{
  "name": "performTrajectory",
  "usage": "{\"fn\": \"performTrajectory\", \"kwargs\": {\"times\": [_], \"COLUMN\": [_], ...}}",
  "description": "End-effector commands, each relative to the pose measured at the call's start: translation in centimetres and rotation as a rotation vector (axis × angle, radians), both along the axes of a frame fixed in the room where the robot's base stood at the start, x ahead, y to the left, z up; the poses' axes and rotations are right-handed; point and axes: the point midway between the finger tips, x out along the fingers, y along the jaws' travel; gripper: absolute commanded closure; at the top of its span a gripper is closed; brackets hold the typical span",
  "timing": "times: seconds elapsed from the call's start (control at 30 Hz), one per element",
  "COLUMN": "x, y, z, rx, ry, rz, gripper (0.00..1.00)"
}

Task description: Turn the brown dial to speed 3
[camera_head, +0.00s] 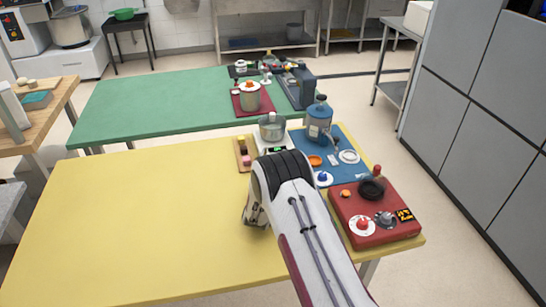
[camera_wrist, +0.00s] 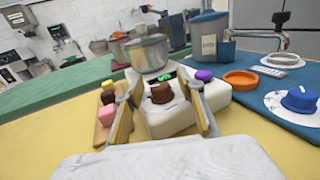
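The brown dial (camera_wrist: 162,93) sits on the front of a white appliance (camera_wrist: 170,120) with a small green-lit display and a metal pot (camera_wrist: 148,54) on top. In the head view the pot (camera_head: 271,127) shows, but my arm hides the dial. My gripper (camera_wrist: 161,98) is open in the wrist view, one finger left and one right of the dial, with gaps on both sides. Whether the fingertips reach as far as the dial is not clear. I cannot read the dial's speed marks.
A wooden board (camera_head: 241,155) with small coloured blocks lies left of the appliance. A purple knob (camera_wrist: 203,75) is close on the right. A blue mat (camera_head: 345,145) with a blue dial and a red unit (camera_head: 378,236) lie further right. The yellow table's (camera_head: 130,220) left side is clear.

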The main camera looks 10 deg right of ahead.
Motion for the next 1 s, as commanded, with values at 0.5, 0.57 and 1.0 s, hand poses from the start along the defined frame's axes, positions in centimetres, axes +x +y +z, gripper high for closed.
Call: {"fn": "performTrajectory", "kwargs": {"times": [0.5,0.57,1.0], "x": [-0.01,-0.01,0.01], "y": [0.05,0.07,0.2], "z": [-0.01,-0.01,-0.05], "rx": [0.0,0.0,0.0], "ry": [0.0,0.0,0.0], "rz": [-0.003,-0.007,-0.108], "gripper": [1.0,1.0,1.0]}}
